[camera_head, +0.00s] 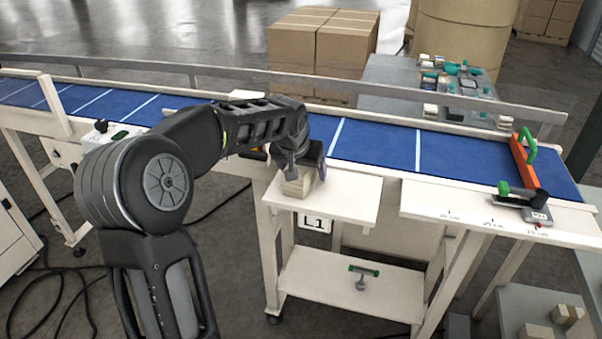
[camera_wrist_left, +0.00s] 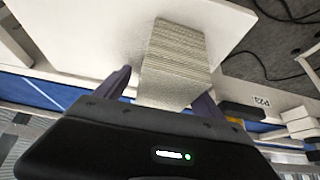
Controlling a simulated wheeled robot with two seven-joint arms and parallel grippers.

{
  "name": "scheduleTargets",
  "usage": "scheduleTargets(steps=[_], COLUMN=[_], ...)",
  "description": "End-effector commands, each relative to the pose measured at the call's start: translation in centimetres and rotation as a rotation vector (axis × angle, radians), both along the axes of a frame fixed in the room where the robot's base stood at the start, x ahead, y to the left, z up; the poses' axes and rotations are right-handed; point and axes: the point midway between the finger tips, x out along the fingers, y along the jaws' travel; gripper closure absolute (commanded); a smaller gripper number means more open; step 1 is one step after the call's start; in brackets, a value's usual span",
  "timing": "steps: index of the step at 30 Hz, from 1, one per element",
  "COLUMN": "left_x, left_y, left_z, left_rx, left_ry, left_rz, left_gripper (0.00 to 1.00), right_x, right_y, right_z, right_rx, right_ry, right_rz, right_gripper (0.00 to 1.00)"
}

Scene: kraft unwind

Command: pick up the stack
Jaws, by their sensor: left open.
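The stack (camera_head: 297,185) is a small pale block of layered sheets on the white side shelf labelled L1. In the left wrist view the stack (camera_wrist_left: 175,62) shows its layered edges and reaches in between the fingers. My left gripper (camera_head: 305,166) is over the stack in the head view, with the arm coming in from the left. In the left wrist view its purple fingers (camera_wrist_left: 162,92) stand apart on either side of the stack, with a gap at the left finger. The far finger is partly hidden. My right gripper is not in view.
The white shelf (camera_head: 345,195) is bare right of the stack. Behind it runs a blue conveyor (camera_head: 375,147) with a raised rail. An orange stop (camera_head: 524,160) with a green handle stands at the right end. A lower shelf (camera_head: 320,290) holds a small green-handled tool (camera_head: 362,275).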

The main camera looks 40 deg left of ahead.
Motion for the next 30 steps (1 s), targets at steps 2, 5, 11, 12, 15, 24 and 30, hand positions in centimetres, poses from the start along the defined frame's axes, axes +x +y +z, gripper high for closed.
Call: scheduleTargets(steps=[2, 5, 11, 12, 15, 24, 30], left_x=[0.01, 0.01, 0.03, 0.02, 0.02, 0.0, 0.0], left_y=[0.0, -0.02, -0.02, -0.01, -0.02, -0.01, 0.0], left_z=[-0.11, -0.23, -0.31, -0.3, -0.32, -0.34, -0.34], left_rx=[0.0, 0.0, 0.001, 0.0, 0.0, 0.0, 0.0], left_ry=[0.0, -0.001, -0.001, -0.001, 0.0, 0.0, 0.0], left_rz=[0.0, 0.0, -0.001, 0.0, 0.0, 0.0, 0.0], left_gripper=[0.21, 0.21, 0.23, 0.27, 0.35, 0.59, 0.76], right_x=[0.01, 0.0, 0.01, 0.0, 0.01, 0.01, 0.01], right_y=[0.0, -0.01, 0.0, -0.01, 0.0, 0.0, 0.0], right_z=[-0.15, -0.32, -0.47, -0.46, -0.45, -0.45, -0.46], right_rx=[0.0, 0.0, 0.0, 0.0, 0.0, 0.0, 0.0], right_ry=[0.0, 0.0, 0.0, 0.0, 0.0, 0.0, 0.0], right_rz=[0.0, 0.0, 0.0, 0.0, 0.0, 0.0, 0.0], right_gripper=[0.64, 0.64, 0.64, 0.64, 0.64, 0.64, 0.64])
